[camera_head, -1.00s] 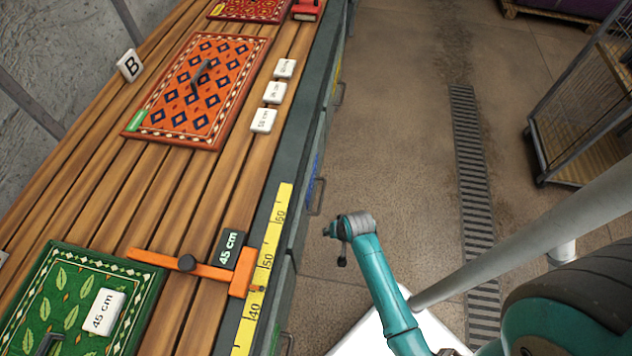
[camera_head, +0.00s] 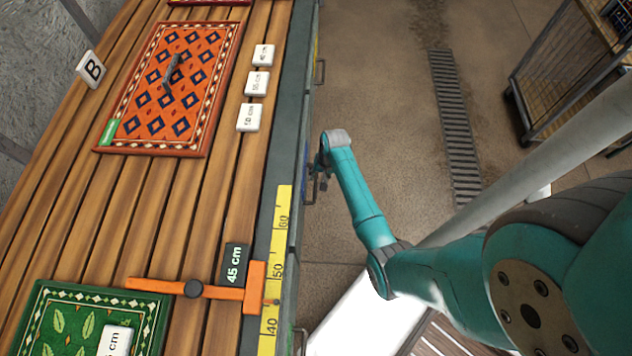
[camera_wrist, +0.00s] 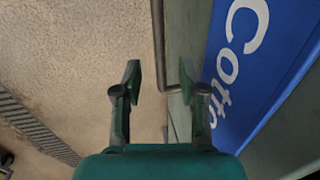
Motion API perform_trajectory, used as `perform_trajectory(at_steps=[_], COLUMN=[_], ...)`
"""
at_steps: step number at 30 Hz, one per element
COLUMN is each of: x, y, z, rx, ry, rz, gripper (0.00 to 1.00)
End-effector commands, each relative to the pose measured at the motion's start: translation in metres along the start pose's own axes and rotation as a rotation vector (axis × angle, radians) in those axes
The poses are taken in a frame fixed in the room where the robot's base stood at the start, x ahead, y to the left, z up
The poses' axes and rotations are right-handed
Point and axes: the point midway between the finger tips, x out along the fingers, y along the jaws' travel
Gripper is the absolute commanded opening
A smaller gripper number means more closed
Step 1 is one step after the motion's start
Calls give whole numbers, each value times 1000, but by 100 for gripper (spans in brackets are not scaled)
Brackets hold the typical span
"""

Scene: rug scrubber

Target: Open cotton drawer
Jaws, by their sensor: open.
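The cotton drawer's blue label (camera_wrist: 255,65) reads "Cotto", with the rest cut off, at the right of the wrist view. The drawer's grey bar handle (camera_wrist: 158,45) shows left of the label. It runs down the picture and bends right near the fingertips. My gripper (camera_wrist: 160,80) is open, and the bar appears in the gap between its two fingers. I cannot tell whether they touch it. In the head view my gripper (camera_head: 318,176) is at the bench's drawer front, which looks closed. The handle there is partly hidden by my gripper.
The wooden bench carries an orange rug (camera_head: 180,85), a green rug (camera_head: 60,335), white length tags (camera_head: 256,83), a yellow ruler (camera_head: 276,270) and an orange slider (camera_head: 195,289). Another drawer handle (camera_head: 320,72) sticks out farther along. A wire cart (camera_head: 560,75) stands right; floor between is clear.

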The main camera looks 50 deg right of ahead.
Motion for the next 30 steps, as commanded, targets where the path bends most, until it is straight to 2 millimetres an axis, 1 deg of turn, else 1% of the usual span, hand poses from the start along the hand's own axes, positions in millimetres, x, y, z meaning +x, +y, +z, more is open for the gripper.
perform_trajectory(at_steps=[1,4,10,15,23,24,26,27,29,30], x=[10,27,48,57,58,57,57,57,57,57], y=[0,0,0,0,0,0,0,0,0,0], z=[0,1,0,0,0,0,0,0,0,0], rx=[0,0,0,0,0,0,0,0,0,0], ry=[-3,-3,-1,0,1,1,1,1,1,1], rz=[1,1,1,0,0,0,0,0,0,0], gripper=[41,41,41,41,41,39,24,14,0,0])
